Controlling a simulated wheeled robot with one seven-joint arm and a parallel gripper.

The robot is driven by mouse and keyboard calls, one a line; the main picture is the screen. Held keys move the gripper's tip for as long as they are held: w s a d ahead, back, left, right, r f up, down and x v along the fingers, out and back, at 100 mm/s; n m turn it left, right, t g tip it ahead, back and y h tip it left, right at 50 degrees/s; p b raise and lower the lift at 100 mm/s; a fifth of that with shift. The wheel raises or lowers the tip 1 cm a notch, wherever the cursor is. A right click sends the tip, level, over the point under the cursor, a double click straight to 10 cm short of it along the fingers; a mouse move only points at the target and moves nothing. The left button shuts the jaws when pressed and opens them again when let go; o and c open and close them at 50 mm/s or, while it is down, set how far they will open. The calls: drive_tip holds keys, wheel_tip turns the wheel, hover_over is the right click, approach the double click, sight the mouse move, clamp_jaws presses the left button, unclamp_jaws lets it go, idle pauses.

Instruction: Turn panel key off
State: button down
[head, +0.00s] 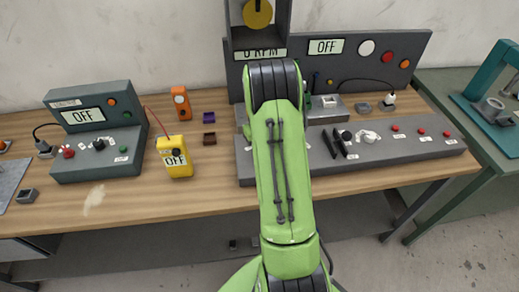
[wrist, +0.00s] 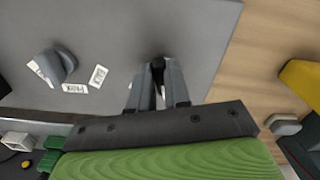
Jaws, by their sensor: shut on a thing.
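My gripper (wrist: 160,72) is shut on a small black piece, the panel key (wrist: 158,64), in the wrist view. The fingers hide most of the key, and its angle cannot be told. It stands on the grey control panel (wrist: 110,25). In the head view two dark fingers reach the long grey panel (head: 440,149), beside a small black knob (head: 346,135). The upright board behind has a display (head: 325,46) reading OFF.
Red buttons (head: 421,132) line the panel's right. My green arm hides part of the panel.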

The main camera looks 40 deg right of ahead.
drive_tip(key=shift+d+n, duration=0.15)
drive_tip(key=shift+n, duration=1.05)
drive_tip(key=shift+r+n, duration=0.1)
drive_tip(key=shift+n, duration=0.2)
drive_tip(key=c, duration=1.1)
unclamp_jaws()
wheel_tip(320, 180, up, 16)
drive_tip(key=shift+f+p, duration=0.15)
drive_tip(key=shift+p, duration=0.65)
